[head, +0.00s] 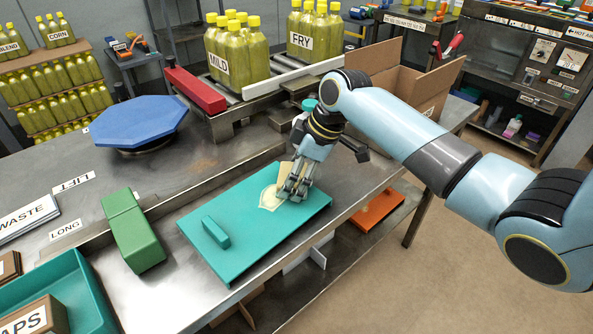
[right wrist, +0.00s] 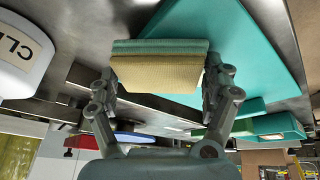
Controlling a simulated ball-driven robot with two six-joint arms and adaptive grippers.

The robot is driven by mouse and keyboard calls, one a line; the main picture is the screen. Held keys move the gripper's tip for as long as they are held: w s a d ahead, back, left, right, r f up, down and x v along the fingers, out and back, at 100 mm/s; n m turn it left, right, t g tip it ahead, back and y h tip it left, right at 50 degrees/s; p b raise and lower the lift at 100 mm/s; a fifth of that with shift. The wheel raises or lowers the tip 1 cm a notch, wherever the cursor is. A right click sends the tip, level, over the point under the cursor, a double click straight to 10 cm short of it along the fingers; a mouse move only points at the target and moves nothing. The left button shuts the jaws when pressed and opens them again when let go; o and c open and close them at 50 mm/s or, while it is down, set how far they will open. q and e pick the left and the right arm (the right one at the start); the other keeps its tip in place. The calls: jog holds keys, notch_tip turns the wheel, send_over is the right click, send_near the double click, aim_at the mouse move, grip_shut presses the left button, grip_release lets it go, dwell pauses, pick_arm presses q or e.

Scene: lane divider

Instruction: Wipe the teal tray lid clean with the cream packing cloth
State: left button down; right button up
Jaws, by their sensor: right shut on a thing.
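The teal tray lid (head: 240,238) lies flat on the steel bench, with a raised teal handle block (head: 216,231) near its left side. My right gripper (head: 292,192) is over the right half of the lid, shut on the cream packing cloth (head: 284,176). The right wrist view shows the cloth (right wrist: 160,68) as a thick cream pad with a greenish band, between the two fingers. A pale yellowish patch (head: 268,199) shows on the lid beside the fingers. I cannot tell whether the cloth touches the lid. My left gripper is not in view.
A green block (head: 132,232) lies left of the lid. A teal tray (head: 60,285) is at the front left. A blue octagonal plate (head: 137,122) and an open cardboard box (head: 400,82) stand farther back. A white container (right wrist: 22,58) shows in the right wrist view.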

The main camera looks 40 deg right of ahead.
aim_at(267, 199)
jog(key=shift+s+a+r+p, duration=0.1)
jog(key=shift+a+p, duration=0.3)
jog(key=shift+a, duration=0.25)
jog(key=shift+s+a+r+p, duration=0.1)
jog(key=shift+a+p, duration=0.3)
jog(key=shift+a, duration=0.2)
jog(key=shift+s+a+f+p, duration=0.15)
jog(key=shift+a+p, duration=0.45)
jog(key=shift+a, duration=0.6)
jog(key=shift+s+a+f+p, duration=0.1)
jog(key=shift+s+a+p, duration=0.35)
jog(key=shift+a, duration=0.75)
jog(key=shift+s+a+f+p, duration=0.1)
jog(key=shift+a+p, duration=0.6)
jog(key=shift+a, duration=0.5)
jog(key=shift+r+p, duration=0.1)
jog(key=shift+p, duration=0.3)
jog(key=shift+w+d+p, duration=0.15)
jog(key=shift+w+d, duration=0.05)
jog(key=shift+d, duration=0.7)
jog(key=shift+w+d+p, duration=0.15)
jog(key=shift+d, duration=0.7)
jog(key=shift+w+d, duration=0.15)
jog(key=shift+d, duration=0.7)
jog(key=shift+w+d, duration=0.1)
jog(key=shift+d, duration=0.75)
jog(key=shift+w+d, duration=0.15)
jog(key=shift+d, duration=0.7)
jog(key=shift+w+d, duration=0.15)
jog(key=shift+d, duration=0.65)
